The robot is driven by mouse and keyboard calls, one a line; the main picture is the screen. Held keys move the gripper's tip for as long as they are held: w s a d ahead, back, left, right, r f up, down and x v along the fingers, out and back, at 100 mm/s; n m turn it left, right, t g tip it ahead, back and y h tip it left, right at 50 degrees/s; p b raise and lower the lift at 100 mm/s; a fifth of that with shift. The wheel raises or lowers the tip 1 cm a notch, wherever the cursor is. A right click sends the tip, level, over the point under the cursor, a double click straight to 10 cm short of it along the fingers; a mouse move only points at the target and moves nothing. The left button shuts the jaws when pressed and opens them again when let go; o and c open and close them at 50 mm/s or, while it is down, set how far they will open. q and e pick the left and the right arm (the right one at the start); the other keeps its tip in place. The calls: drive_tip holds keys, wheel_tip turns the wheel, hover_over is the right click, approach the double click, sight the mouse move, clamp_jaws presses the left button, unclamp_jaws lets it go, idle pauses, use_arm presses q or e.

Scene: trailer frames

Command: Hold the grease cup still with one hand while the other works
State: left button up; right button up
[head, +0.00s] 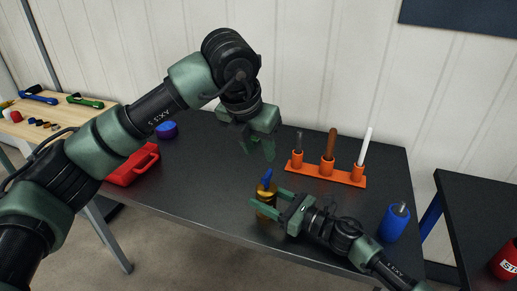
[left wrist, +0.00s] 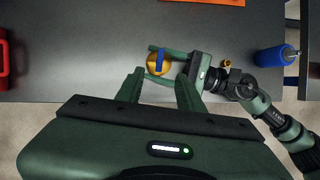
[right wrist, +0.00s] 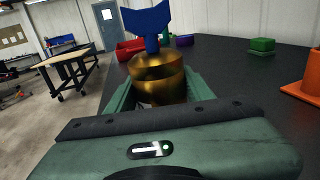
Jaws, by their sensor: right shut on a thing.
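The grease cup (head: 266,196) is a brass cylinder with a blue wing-shaped top (head: 267,177), standing near the front edge of the dark table. My right gripper (head: 270,203) is shut on its brass body from the right. In the right wrist view the brass body (right wrist: 158,78) sits upright between the fingers, with the blue top (right wrist: 150,22) above them. My left gripper (head: 257,150) is open and empty, above and behind the cup. In the left wrist view the cup (left wrist: 159,66) lies beyond the open left fingertips (left wrist: 158,80), apart from them.
An orange rack (head: 318,172) with three upright rods stands at the back right. A blue cylinder (head: 393,223) stands right of my right arm. A red toolbox (head: 133,167) and a blue-purple round thing (head: 166,130) are at the left. The dark table (head: 205,190) is clear left of the cup.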

sight(267, 173)
use_arm(q)
drive_tip(key=x, duration=1.2)
drive_tip(key=shift+r, duration=0.1)
clamp_jaws()
drive_tip(key=n, duration=0.2)
drive_tip(key=n+y, duration=0.1)
drive_tip(key=n, duration=0.1)
drive_tip(key=shift+n+t+y, duration=0.3)
drive_tip(key=n+y, duration=0.2)
drive_tip(key=n, duration=0.3)
drive_tip(key=shift+d, duration=0.1)
drive_tip(key=n+g+y, duration=0.1)
drive_tip(key=n, duration=0.5)
drive_tip(key=n+g+y, duration=0.1)
drive_tip(key=n, duration=0.1)
drive_tip(key=shift+g+y, duration=0.3)
unclamp_jaws()
